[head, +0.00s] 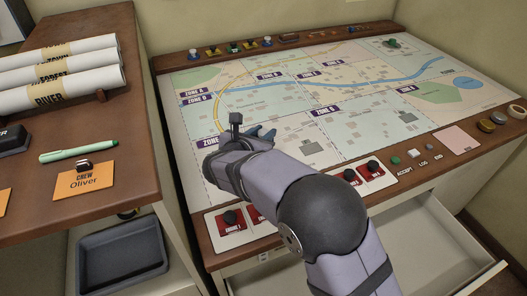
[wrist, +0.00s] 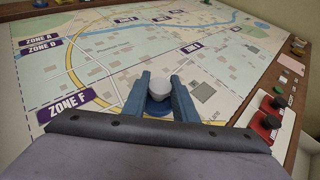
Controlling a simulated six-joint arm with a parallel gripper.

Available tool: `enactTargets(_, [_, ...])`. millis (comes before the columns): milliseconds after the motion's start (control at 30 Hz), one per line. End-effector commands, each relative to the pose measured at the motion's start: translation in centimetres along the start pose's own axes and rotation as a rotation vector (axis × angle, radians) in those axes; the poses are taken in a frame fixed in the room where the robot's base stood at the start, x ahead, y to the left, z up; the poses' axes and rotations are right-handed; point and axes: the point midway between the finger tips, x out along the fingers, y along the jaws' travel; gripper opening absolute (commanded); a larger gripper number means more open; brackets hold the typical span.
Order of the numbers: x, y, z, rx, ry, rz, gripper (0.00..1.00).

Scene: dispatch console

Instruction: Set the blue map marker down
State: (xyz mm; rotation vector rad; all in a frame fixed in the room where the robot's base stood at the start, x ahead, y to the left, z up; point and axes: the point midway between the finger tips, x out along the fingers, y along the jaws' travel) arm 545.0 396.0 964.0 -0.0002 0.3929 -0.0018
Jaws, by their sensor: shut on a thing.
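The blue map marker (wrist: 158,106) has a white rounded top and a blue base. In the wrist view it is between the two blue fingers of my gripper (wrist: 160,88), which is shut on it. In the head view my gripper (head: 264,135) is over the map (head: 350,140), right of the ZONE F label, and my arm hides the marker. The marker looks upright and low over the map; I cannot tell whether its base touches. In the wrist view, the ZONE F label (wrist: 69,107) is left of the fingers.
Several markers stand on the console's back rim, including a blue-and-white one (head: 193,54). Red panels with black knobs (head: 373,168) line the front edge. An open drawer (head: 430,235) sticks out below. Map around my gripper is clear.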

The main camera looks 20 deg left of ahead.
Motion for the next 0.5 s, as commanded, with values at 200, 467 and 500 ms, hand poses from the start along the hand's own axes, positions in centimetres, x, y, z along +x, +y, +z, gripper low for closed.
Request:
enactTargets(200, [1.0,0.0,-2.4,-0.002,0.000,0.000,0.03])
enactTargets(467, [1.3,0.0,-3.1,0.000,0.000,-0.001,0.03])
enactTargets(500, [1.4,0.0,-3.4,-0.001,0.001,-0.001,0.03])
